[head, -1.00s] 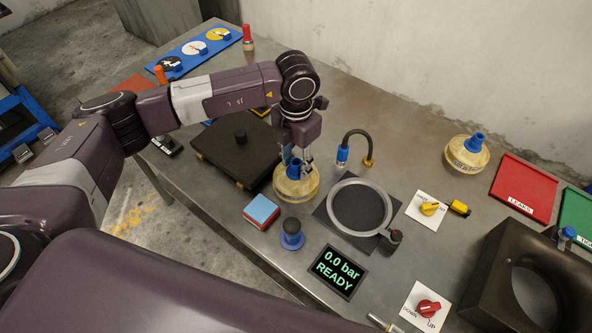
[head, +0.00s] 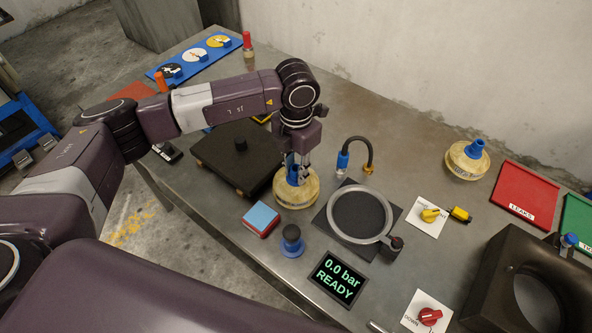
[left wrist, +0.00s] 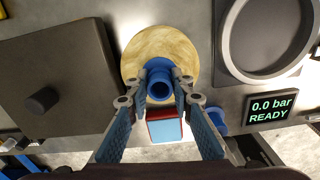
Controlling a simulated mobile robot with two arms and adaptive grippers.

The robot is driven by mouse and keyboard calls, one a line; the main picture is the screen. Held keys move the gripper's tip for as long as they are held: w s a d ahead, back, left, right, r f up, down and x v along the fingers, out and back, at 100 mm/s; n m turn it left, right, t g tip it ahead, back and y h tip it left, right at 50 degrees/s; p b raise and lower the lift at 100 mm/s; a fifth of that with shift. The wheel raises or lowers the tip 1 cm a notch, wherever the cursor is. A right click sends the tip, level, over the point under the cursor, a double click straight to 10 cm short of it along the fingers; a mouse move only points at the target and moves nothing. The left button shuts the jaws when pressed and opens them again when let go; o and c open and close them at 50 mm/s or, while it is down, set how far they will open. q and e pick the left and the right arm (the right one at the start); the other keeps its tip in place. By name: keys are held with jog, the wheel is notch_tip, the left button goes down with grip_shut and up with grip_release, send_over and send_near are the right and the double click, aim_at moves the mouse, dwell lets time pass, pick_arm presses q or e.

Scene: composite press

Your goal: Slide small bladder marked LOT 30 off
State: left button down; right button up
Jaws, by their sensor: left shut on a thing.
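A small yellowish bladder with a blue neck (head: 283,201) sits on the metal bench, left of the round ring fixture. In the left wrist view its round body (left wrist: 148,42) and blue neck (left wrist: 160,88) show between the fingers. My left gripper (head: 297,180) comes down from above and is shut on the blue neck. The bladder appears to rest on the bench. A second bladder with a blue neck (head: 465,165) stands at the back right. I cannot read a lot number on either. My right gripper is not in view.
The dark ring fixture (head: 333,222) is close to the right of the held bladder, with a blue-tipped hose behind. A dark plate (head: 220,160) is at left. A red-blue block (head: 261,219), a blue knob (head: 292,241) and the display (head: 338,278) lie in front. A red LEAKS tray (head: 525,195) is at right.

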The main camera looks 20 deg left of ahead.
pick_arm(q)
notch_tip(320, 180, up, 12)
jog(key=p, duration=0.5)
dwell(1.4)
jog(key=shift+f, duration=0.15)
